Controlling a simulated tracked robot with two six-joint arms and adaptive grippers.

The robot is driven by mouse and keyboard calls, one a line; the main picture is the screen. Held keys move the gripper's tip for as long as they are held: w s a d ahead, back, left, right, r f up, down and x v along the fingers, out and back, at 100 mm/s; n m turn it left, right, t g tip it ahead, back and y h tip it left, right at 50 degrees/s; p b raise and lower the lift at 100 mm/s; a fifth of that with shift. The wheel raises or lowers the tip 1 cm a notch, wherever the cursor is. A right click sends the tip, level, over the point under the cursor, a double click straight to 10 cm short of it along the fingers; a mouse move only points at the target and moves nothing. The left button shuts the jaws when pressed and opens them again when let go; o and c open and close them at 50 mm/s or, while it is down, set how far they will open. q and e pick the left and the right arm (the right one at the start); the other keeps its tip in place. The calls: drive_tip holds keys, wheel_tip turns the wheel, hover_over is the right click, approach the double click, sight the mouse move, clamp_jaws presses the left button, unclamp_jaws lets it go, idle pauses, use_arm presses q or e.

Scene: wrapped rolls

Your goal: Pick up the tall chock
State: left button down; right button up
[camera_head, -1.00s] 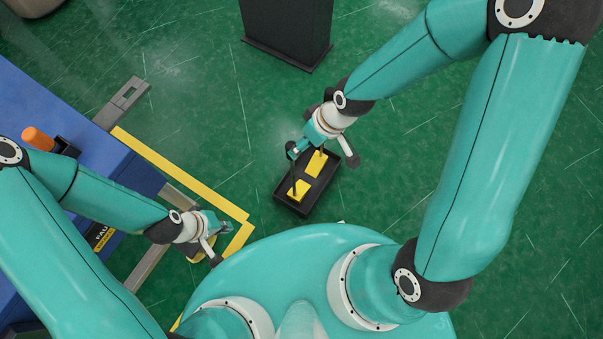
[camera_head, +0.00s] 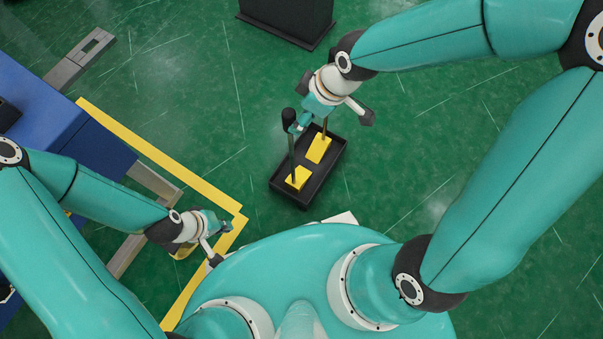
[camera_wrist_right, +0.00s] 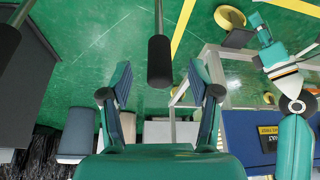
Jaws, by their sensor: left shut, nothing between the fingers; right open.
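Two yellow chocks, one (camera_head: 298,178) nearer me and one (camera_head: 318,149) farther, stand in a black tray (camera_head: 287,202) on the floor. Each has a thin upright rod. The nearer one's rod ends in a black grip (camera_head: 288,116); the farther one's top is hidden by my right gripper. I cannot tell which is the tall chock. My right gripper (camera_head: 309,114) is open above the tray. In its wrist view a black grip (camera_wrist_right: 159,62) shows between the spread fingers, apart from both; a second grip (camera_wrist_right: 8,45) is left. My left gripper (camera_head: 228,228) is shut and empty, away from the tray.
A blue bench (camera_head: 75,140) stands at the left, inside yellow floor tape (camera_head: 165,150). A dark cabinet (camera_head: 287,20) stands beyond the tray. Green floor right of the tray is clear, under my right arm.

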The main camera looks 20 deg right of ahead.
drive_tip(key=b+x, duration=0.3)
drive_tip(key=x, duration=0.5)
drive_tip(key=shift+w, duration=0.2)
drive_tip(key=shift+c, duration=0.3)
clamp_jaws()
drive_tip(key=shift+w+r, duration=0.1)
drive_tip(key=shift+r, duration=0.05)
